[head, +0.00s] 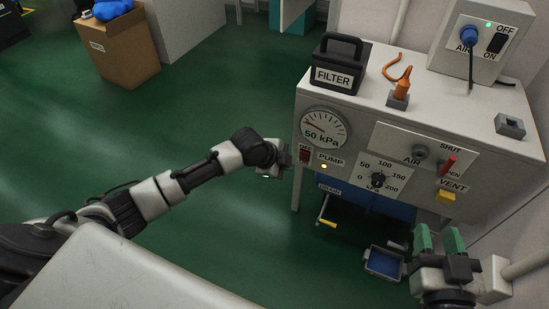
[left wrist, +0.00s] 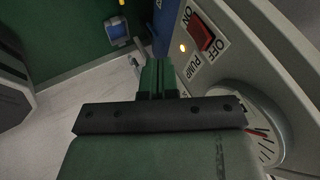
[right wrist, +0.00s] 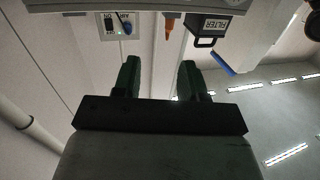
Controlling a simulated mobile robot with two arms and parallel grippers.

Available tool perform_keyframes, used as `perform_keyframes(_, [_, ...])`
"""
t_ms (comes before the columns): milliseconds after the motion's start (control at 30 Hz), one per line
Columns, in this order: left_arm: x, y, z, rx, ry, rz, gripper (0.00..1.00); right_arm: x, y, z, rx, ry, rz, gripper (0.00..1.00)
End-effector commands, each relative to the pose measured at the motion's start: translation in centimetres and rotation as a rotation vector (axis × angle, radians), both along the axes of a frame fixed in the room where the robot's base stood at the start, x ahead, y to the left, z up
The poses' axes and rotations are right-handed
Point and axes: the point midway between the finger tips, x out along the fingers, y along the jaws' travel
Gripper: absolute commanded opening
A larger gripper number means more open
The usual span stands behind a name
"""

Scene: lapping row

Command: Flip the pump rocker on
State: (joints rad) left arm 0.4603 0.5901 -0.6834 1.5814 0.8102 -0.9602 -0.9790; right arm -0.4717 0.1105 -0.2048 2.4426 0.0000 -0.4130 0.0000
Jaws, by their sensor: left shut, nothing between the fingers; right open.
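The pump rocker (head: 304,156) is a small red switch on the left of the cabinet's front, under the gauge and beside the PUMP label. In the left wrist view the red rocker (left wrist: 201,34) sits between the ON and OFF marks; I cannot tell surely which side is pressed. My right gripper (head: 440,238) is open and empty, low in front of the cabinet's right side.
A filter box (head: 338,66) stands on top. A blue-lined tray (head: 384,262) is below.

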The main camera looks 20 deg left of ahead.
Motion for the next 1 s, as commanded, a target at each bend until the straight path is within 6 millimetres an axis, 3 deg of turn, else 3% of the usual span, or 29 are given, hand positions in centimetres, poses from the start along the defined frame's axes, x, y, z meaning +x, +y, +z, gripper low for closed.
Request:
perform_keyframes(433, [-2.4, 1.7, 3.3, 0.000, 0.001, 0.002, 0.00, -2.1, -1.4, -4.7, -0.097, 0.394, -0.026, 0.42])
perform_keyframes(1000, [-2.8, 1.9, 3.6, 0.000, 0.001, 0.001, 0.00, -2.5, -1.7, -5.5, -0.110, 0.450, -0.030, 0.42])
